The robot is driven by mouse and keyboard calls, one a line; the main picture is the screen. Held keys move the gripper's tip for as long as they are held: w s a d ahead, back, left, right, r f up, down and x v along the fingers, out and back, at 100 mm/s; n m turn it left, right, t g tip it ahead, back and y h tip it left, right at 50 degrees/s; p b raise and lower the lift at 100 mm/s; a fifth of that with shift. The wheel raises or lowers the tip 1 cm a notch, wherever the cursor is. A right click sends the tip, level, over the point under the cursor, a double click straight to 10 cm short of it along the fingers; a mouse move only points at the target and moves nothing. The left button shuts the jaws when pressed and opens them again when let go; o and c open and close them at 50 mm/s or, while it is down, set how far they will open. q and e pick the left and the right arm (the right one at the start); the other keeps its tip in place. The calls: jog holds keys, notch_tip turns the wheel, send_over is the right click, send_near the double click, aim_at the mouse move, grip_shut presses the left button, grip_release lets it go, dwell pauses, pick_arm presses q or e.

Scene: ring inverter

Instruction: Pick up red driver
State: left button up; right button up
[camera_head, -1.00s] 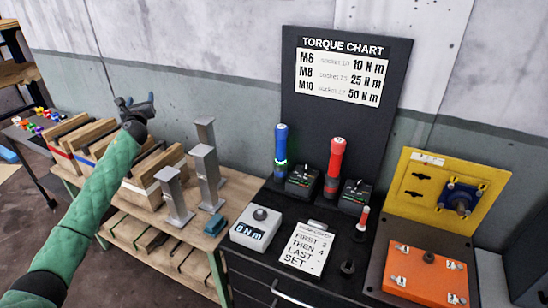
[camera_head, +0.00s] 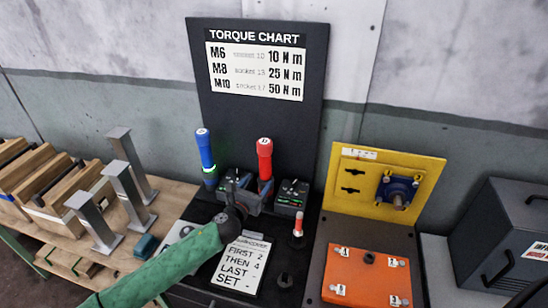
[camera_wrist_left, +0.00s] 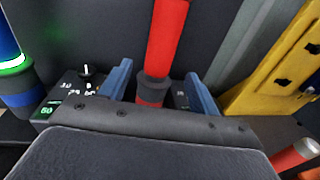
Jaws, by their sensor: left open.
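The red driver (camera_head: 265,158) stands upright on the black bench top, in front of the torque chart board. It also shows in the left wrist view (camera_wrist_left: 167,38), with its dark lower part between the two blue fingers. My left gripper (camera_head: 243,188) is open, just in front of the driver and a little left of it in the head view. The fingers show gaps to the driver on both sides. I cannot tell how deep it sits between them. The driver's foot is hidden behind the gripper. My right gripper is not in view.
A blue driver (camera_head: 205,155) stands close to the left, and a black control box (camera_head: 291,196) close to the right. A small red-tipped tool (camera_head: 298,226) stands in front. A yellow panel (camera_head: 345,205) and an orange plate (camera_head: 365,278) are at the right.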

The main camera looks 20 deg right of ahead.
aim_at(263, 173)
pick_arm(q)
jog(key=shift+w+d, duration=0.1)
jog(key=shift+d, duration=0.1)
jog(key=shift+r+b+x, duration=0.2)
jog(key=shift+b+x, duration=0.3)
jog(key=shift+x, duration=0.55)
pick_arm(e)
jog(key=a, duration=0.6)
pick_arm(q)
jog(key=b+x, duration=0.1)
jog(key=x, duration=0.2)
jog(key=shift+w+r, duration=0.1)
jog(key=shift+w, duration=0.1)
jog(key=shift+w+d+b, duration=0.3)
jog(key=shift+w+d, duration=0.15)
jog(key=shift+w+r, duration=0.1)
jog(key=c, duration=0.9)
jog(key=shift+r, duration=0.1)
jog(key=shift+c, duration=1.4)
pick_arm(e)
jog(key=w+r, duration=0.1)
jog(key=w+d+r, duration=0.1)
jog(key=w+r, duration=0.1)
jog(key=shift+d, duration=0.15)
pick_arm(q)
jog(key=shift+r, duration=0.1)
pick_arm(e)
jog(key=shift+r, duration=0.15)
